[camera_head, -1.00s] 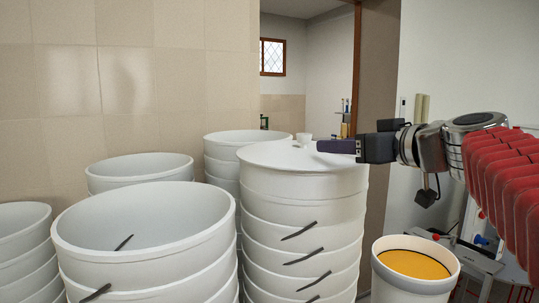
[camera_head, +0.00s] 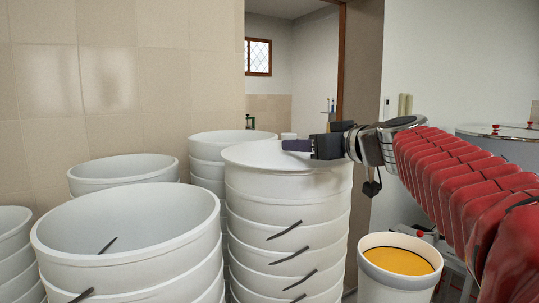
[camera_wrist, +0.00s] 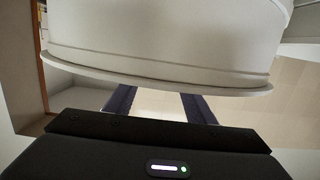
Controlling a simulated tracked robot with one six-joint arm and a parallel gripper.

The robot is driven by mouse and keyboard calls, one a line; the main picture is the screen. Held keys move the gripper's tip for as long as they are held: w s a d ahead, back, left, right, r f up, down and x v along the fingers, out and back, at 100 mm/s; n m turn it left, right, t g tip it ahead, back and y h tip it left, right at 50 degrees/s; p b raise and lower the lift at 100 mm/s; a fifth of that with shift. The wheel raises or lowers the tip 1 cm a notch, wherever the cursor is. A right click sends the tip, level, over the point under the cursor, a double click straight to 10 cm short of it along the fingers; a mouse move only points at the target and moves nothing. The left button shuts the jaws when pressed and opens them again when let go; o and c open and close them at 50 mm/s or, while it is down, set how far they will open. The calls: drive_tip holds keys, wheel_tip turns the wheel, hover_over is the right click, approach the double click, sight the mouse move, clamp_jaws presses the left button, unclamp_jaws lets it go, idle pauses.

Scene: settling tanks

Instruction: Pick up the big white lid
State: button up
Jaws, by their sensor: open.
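The big white lid (camera_head: 258,156) lies flat on top of a tall stack of white buckets in the head view. My gripper (camera_head: 290,145) reaches in from the right, its dark fingers level over the lid's far part. It is open with nothing seen between the fingers; contact with the lid cannot be told. In the wrist view my gripper (camera_wrist: 158,103) shows two dark fingers spread apart, their tips hidden behind a large white rim (camera_wrist: 165,76). I cannot tell whether that rim is the lid or a bucket.
White bucket stacks stand close by: a wide open one (camera_head: 130,235) at front left, others behind (camera_head: 122,172) and at the left edge. A white bucket with orange contents (camera_head: 400,262) stands at lower right, below my arm. A tiled wall is behind.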

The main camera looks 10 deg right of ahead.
drive_tip(key=x, duration=0.4)
drive_tip(key=shift+w+d, duration=0.1)
drive_tip(key=shift+w, duration=0.05)
idle(0.4)
clamp_jaws()
idle(0.4)
drive_tip(key=shift+r, duration=0.1)
drive_tip(key=shift+r, duration=1.55)
drive_tip(key=shift+s+d+r, duration=0.15)
drive_tip(key=shift+s+r, duration=0.05)
drive_tip(key=f+v, duration=0.2)
drive_tip(key=v, duration=1.5)
drive_tip(key=shift+s+f, duration=0.3)
drive_tip(key=shift+s, duration=0.2)
